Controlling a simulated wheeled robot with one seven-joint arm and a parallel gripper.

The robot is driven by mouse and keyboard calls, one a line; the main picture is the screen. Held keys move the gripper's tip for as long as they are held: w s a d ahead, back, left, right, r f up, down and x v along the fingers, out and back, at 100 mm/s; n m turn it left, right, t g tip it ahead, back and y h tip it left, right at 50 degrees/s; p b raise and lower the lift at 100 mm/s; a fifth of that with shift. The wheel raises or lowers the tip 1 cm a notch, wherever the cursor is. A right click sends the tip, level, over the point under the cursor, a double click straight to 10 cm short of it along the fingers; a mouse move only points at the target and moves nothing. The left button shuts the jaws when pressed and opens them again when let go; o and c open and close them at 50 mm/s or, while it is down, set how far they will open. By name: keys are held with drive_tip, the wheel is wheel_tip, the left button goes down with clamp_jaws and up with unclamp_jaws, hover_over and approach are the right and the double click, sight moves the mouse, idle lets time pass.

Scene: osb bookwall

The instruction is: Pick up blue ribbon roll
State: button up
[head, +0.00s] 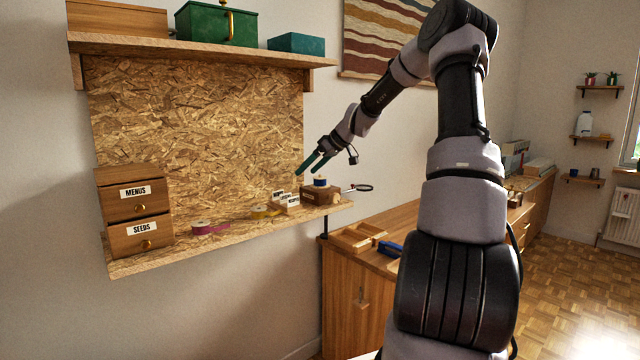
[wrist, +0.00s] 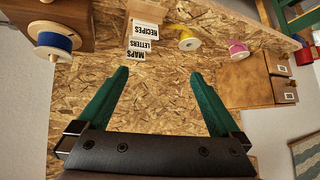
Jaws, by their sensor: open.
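The blue ribbon roll (head: 320,182) sits on top of a small wooden box (head: 317,196) near the right end of the lower OSB shelf. In the wrist view the blue ribbon roll (wrist: 54,41) is at the upper left, outside the fingers. My gripper (head: 310,169) has green fingers and is above the shelf, just up and left of the roll in the head view. In the wrist view my gripper (wrist: 158,73) is open, with nothing between its fingers but the OSB behind.
Card dividers (head: 286,199), a yellow ribbon roll (head: 264,212) and a pink ribbon roll (head: 210,227) stand left of the box. A drawer unit (head: 135,212) fills the shelf's left end. A magnifying glass (head: 360,188) lies at the right. An upper shelf (head: 200,50) overhangs.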

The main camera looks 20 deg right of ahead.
drive_tip(key=w+d+f+t+y, duration=0.1)
drive_tip(key=w+d+f+t, duration=0.15)
drive_tip(key=w+d, duration=0.35)
drive_tip(key=t, duration=0.2)
approach(326, 178)
drive_tip(key=w+a, duration=0.1)
drive_tip(key=w, duration=0.1)
drive_tip(key=x, duration=0.7)
drive_tip(key=f+x, duration=0.1)
drive_tip(key=x, duration=0.2)
drive_tip(key=shift+s+a, duration=0.1)
drive_tip(key=shift+a, duration=0.05)
drive_tip(key=shift+y, duration=0.3)
drive_tip(key=c, duration=1.5)
